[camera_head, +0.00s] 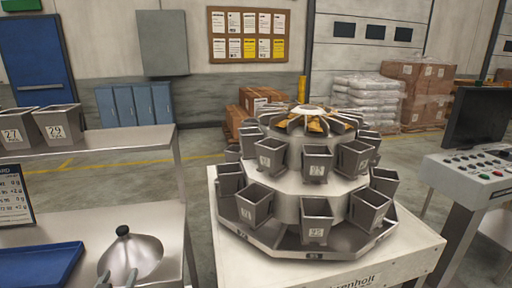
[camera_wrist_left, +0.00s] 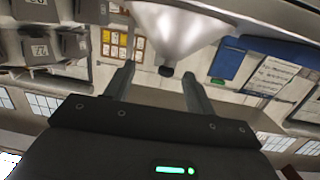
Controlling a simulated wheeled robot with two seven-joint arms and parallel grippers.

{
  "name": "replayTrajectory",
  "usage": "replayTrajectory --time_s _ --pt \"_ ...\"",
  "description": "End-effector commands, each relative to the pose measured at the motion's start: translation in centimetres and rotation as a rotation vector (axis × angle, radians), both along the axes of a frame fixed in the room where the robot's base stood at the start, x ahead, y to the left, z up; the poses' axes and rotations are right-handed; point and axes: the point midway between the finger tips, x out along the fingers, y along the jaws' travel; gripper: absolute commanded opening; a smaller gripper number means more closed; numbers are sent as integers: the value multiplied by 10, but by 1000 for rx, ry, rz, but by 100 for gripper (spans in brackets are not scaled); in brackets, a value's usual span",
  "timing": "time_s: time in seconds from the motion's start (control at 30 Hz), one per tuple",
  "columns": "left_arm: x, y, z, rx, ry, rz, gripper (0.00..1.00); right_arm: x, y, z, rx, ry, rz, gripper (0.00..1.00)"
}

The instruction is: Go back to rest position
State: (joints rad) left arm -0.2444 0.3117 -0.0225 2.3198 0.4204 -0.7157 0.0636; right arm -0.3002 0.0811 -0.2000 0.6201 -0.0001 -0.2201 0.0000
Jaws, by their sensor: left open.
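My left gripper (camera_head: 117,281) shows at the bottom edge of the head view, only its fingertips in the frame. In the left wrist view the gripper (camera_wrist_left: 158,76) is open, with a clear gap between its fingers. A shiny steel cone (camera_head: 143,253) with a black knob (camera_head: 123,231) sits on the steel bench just beyond the fingertips. In the left wrist view the cone (camera_wrist_left: 180,30) appears upside down, its knob (camera_wrist_left: 166,71) showing between the fingers without visible contact. My right gripper is in neither view.
A blue tray (camera_head: 40,264) lies left of the cone. A shelf (camera_head: 110,143) above holds buckets 27 (camera_head: 20,130) and 29 (camera_head: 58,123). A weigher with several grey buckets (camera_head: 317,164) stands on a white table (camera_head: 400,262) to the right. A control panel (camera_head: 475,170) is at far right.

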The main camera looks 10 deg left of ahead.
Motion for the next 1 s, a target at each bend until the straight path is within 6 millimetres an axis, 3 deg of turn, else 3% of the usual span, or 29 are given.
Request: replayTrajectory --time_s 0.13,0.3,0.5,0.67,0.8,1.0 --pt "-46 -52 -75 -47 328 -110 55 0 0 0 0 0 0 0" --pt "-110 -99 -131 -66 652 -219 55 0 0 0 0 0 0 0" --pt "-179 -133 -163 -65 930 -311 55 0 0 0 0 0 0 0" --pt "-233 -154 -176 -53 1126 -377 55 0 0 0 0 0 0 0" --pt "-218 -153 -222 -53 1136 -373 55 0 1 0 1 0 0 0" --pt "-212 -155 -291 -56 1163 -375 55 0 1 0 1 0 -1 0"
